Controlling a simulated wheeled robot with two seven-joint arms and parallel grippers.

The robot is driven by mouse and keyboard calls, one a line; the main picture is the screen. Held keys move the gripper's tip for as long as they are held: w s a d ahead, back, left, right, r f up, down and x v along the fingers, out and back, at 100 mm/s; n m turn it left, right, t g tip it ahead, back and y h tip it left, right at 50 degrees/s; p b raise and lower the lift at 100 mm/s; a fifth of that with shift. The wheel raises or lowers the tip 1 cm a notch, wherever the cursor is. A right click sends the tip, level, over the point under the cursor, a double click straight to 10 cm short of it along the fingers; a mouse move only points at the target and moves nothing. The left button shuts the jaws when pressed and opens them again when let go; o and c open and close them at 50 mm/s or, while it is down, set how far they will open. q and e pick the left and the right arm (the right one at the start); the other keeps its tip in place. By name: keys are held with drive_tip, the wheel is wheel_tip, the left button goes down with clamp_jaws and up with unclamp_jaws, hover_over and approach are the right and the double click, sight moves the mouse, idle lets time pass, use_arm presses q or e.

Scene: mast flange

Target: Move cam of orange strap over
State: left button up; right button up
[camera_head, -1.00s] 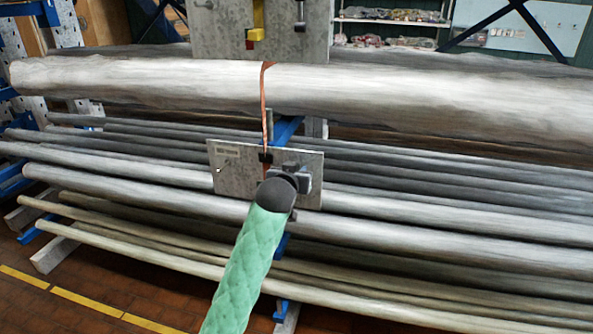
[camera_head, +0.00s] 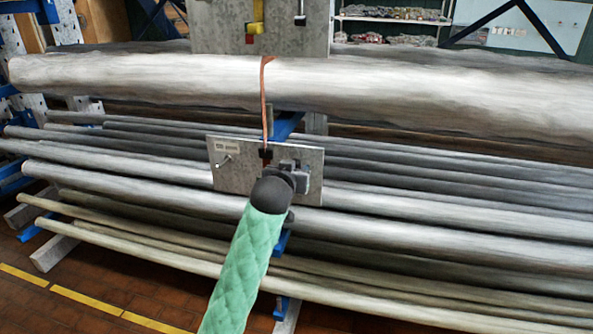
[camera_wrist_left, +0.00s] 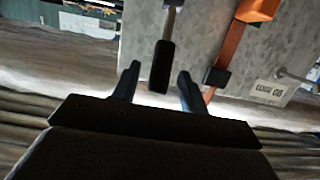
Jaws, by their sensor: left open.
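The orange strap (camera_head: 264,105) hangs down over the front of the big pale mast to a metal plate (camera_head: 235,178). A black cam piece (camera_head: 265,153) sits on it at the plate's upper edge. In the left wrist view the strap (camera_wrist_left: 231,48) runs at a slant past a black cam piece (camera_wrist_left: 215,77), with a wider orange part (camera_wrist_left: 257,10) at the top. My left gripper (camera_head: 296,174) is in front of the plate, right of the strap. In the wrist view its fingers (camera_wrist_left: 158,82) are open, with a black handle (camera_wrist_left: 161,66) appearing between them; contact is unclear.
The big mast (camera_head: 420,92) lies across above the plate, with several thinner poles (camera_head: 420,230) racked below. A second plate (camera_head: 285,25) with a yellow handle (camera_head: 257,20) is above. A small peg (camera_head: 224,162) stands out at the lower plate's left.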

use_arm(q)
drive_tip(key=b+v, duration=0.1)
drive_tip(key=v, duration=0.4)
use_arm(e)
drive_tip(key=w+r, duration=0.1)
drive_tip(key=w+a+r, duration=0.1)
drive_tip(key=r, duration=0.1)
drive_tip(key=shift+r, duration=0.15)
use_arm(q)
drive_tip(key=shift+f, duration=0.1)
